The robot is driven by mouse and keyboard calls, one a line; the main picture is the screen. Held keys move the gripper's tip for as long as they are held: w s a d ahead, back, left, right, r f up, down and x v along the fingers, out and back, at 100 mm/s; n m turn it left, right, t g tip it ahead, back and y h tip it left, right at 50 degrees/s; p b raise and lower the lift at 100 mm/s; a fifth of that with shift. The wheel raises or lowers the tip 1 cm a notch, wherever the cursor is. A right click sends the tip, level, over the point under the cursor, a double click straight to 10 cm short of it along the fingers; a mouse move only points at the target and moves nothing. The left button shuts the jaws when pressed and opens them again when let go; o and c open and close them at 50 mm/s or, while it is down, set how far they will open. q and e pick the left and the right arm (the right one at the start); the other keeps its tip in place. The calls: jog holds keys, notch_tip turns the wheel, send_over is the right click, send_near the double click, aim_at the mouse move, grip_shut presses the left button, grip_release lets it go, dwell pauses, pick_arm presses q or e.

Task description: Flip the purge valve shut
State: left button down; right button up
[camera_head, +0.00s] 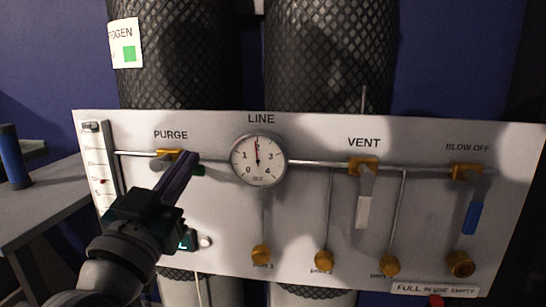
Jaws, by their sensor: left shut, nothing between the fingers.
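The purge valve (168,154) is a brass body on the pipe under the PURGE label, at the left of the white panel. Contact cannot be made out. My right gripper is out of view.
The round line gauge (258,160) is close right of my fingertips, its needle near 2. The vent valve (363,166) has a white lever hanging down; the blow-off valve (467,172) has a blue one. Brass knobs line the bottom. A grey table (45,205) stands left.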

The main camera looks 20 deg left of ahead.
pick_arm(q)
jog(key=a+f+m+g+h+p, duration=0.1)
jog(key=a+f+m+h, duration=0.1)
jog(key=m, duration=0.8)
jog(key=s+a+f+m+g+h+p, duration=0.1)
jog(key=f+m+h, duration=0.3)
jog(key=m, duration=0.6)
jog(key=shift+a+f+g+p, duration=0.35)
jog(key=shift+a+g+p, duration=0.15)
jog(key=shift+a+g, duration=0.25)
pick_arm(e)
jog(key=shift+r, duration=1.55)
pick_arm(q)
jog(key=shift+d+m, duration=0.15)
jog(key=shift+m, duration=0.15)
